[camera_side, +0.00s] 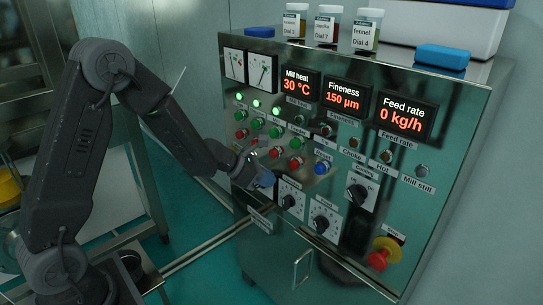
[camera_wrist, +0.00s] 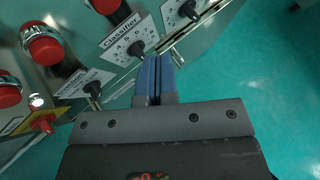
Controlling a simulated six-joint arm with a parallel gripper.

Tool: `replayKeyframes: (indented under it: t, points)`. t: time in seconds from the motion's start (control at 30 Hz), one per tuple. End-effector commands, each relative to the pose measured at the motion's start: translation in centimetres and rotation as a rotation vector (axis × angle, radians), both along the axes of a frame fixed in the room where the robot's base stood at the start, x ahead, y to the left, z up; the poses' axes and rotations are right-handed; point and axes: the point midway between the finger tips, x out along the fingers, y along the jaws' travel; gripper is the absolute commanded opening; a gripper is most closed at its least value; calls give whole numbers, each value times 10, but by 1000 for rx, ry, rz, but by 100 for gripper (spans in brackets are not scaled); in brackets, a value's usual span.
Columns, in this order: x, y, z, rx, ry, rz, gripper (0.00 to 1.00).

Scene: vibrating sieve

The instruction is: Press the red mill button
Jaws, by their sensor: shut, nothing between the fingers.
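The control panel (camera_side: 430,190) has a row of red buttons under a row of green ones. Red buttons show at the row's left end (camera_side: 241,133), middle (camera_side: 276,153) and right (camera_side: 296,163). Their labels are too small to read, so I cannot tell which is the mill button. My gripper (camera_side: 266,179) is shut and empty, below the red row in the side view. In the wrist view its blue fingers (camera_wrist: 152,66) lie together near the Classifier dial (camera_wrist: 136,48). Large red buttons (camera_wrist: 41,44) and (camera_wrist: 8,91) show left of them, apart from the fingers.
A blue button (camera_side: 322,168) sits right of the red row. Black dials (camera_side: 291,201) and (camera_side: 321,223) stick out below. A red stop knob (camera_side: 382,252) is at lower right. Jars (camera_side: 326,25) and a blue box (camera_side: 443,55) stand on top. A small red lever (camera_wrist: 44,122) is at left.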

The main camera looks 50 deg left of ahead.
Motion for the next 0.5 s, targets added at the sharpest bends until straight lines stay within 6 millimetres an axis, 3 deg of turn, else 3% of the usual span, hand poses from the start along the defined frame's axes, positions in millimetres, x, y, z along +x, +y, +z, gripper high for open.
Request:
replayKeyframes:
  t: [0.13, 0.3, 0.5]
  points:
    - [-5, 19, 0, 0, -2, 7, 0]
    - [-22, 59, 0, 3, -4, 10, 0]
    - [-37, 84, 0, 0, 0, 3, 0]
